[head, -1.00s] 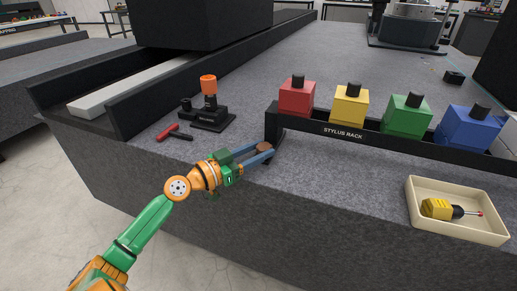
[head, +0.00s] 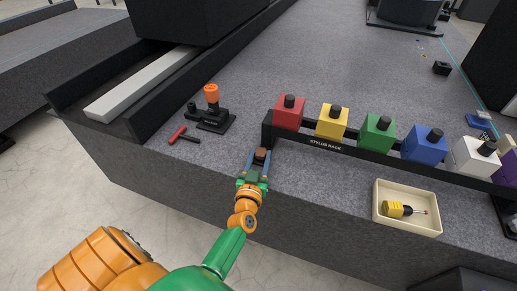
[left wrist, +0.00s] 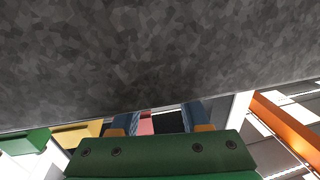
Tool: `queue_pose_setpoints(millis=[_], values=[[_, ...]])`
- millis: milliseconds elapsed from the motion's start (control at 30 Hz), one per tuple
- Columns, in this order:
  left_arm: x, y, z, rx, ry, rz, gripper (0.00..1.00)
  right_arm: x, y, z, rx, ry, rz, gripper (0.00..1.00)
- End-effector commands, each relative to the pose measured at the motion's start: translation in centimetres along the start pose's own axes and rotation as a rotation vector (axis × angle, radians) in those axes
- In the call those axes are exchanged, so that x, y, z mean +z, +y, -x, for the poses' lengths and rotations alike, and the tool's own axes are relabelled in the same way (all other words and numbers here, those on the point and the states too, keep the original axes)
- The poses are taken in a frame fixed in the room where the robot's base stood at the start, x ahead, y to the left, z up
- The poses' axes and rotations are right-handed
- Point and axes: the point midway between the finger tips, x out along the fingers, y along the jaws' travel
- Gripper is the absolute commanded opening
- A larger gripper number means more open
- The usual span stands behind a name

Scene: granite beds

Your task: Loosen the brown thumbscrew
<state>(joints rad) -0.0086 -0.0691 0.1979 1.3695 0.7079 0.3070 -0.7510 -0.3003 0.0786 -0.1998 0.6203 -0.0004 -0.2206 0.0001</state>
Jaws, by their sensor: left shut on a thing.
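The brown thumbscrew (head: 262,153) sits at the front left end of the black stylus rack (head: 345,152), low beside its end post. My left gripper (head: 261,157) reaches it from the front, with a blue finger on either side, and is shut on it. In the left wrist view the two blue fingers (left wrist: 160,120) show apart at the bottom, with the dark granite above. The thumbscrew is not clear there. My right gripper is not in view.
Several coloured blocks with black knobs, such as the red block (head: 289,112), stand along the rack. A cream tray (head: 408,229) holding a yellow tool lies at front right. A black stand with an orange knob (head: 211,93) and a red-handled tool (head: 178,135) are left.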

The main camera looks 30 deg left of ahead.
Motion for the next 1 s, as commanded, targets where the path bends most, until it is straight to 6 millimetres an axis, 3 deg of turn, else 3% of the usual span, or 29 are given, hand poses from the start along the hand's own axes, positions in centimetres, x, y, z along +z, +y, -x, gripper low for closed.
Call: queue_pose_setpoints(millis=[300, 800, 833, 933, 1000], values=[[-0.05, 0.21, -0.05, -0.096, 0.0, 0.002, 0.0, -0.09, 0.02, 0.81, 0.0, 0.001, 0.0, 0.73], [-0.03, 0.16, -0.08, -0.113, 0.002, -0.001, 0.0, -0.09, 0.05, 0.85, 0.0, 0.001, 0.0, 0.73], [-0.03, 0.15, -0.08, -0.113, 0.002, -0.001, 0.51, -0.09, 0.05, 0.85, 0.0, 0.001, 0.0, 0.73], [-0.02, 0.14, -0.07, -0.113, 0.002, -0.001, 0.76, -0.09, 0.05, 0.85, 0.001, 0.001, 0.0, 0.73], [-0.01, 0.14, -0.07, -0.113, 0.002, -0.001, 0.76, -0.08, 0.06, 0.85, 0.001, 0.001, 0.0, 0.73]])
